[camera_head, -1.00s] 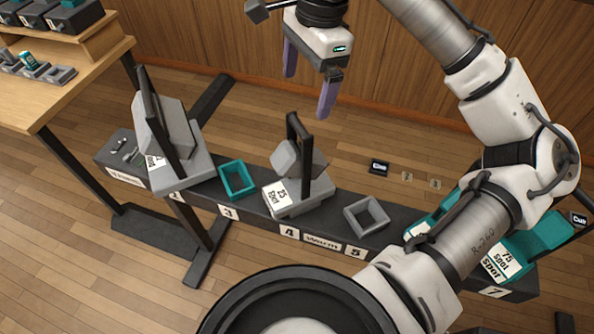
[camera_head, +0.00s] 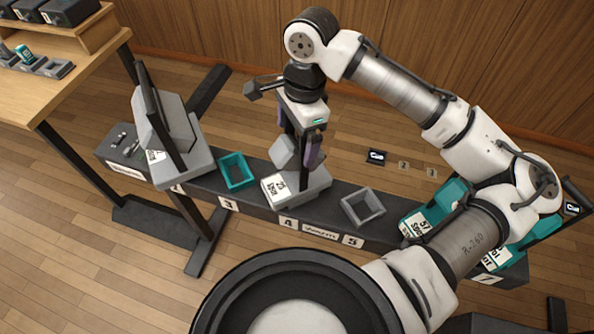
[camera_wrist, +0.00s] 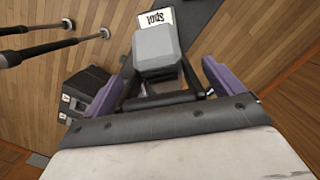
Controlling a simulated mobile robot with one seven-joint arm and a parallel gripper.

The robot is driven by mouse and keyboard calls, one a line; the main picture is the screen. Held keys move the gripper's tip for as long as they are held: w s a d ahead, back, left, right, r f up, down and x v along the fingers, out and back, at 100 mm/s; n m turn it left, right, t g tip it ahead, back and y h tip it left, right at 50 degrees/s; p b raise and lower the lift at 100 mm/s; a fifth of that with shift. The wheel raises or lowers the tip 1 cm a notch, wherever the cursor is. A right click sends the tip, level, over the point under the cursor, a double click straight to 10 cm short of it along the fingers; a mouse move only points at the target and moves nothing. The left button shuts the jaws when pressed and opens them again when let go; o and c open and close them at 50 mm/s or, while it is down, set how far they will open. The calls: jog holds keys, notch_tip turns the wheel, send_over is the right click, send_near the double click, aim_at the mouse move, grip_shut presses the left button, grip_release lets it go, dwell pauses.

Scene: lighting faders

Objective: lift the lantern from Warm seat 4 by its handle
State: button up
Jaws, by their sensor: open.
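The lantern at Warm seat 4 has a grey base (camera_head: 318,181) with a white "25 Spot" label, a tilted grey block (camera_head: 284,153) and a black upright handle. In the head view my gripper (camera_head: 298,150) is low over it and hides most of the handle. In the wrist view my gripper (camera_wrist: 165,87) is open, with one purple finger on each side of the black handle bars (camera_wrist: 192,79). The lantern's grey block (camera_wrist: 157,46) and label lie beyond. The fingers look apart from the handle; exact contact is hard to tell.
The dark rail holds an empty teal frame (camera_head: 237,171) at seat 3 and an empty grey frame (camera_head: 363,207) at seat 5. A tall grey lantern (camera_head: 194,166) stands to the left. Teal lanterns (camera_head: 437,211) stand at the right, partly behind my arm.

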jog(key=shift+f, duration=0.4)
jog(key=shift+c, duration=0.4)
jog(key=shift+r, duration=0.1)
grip_shut()
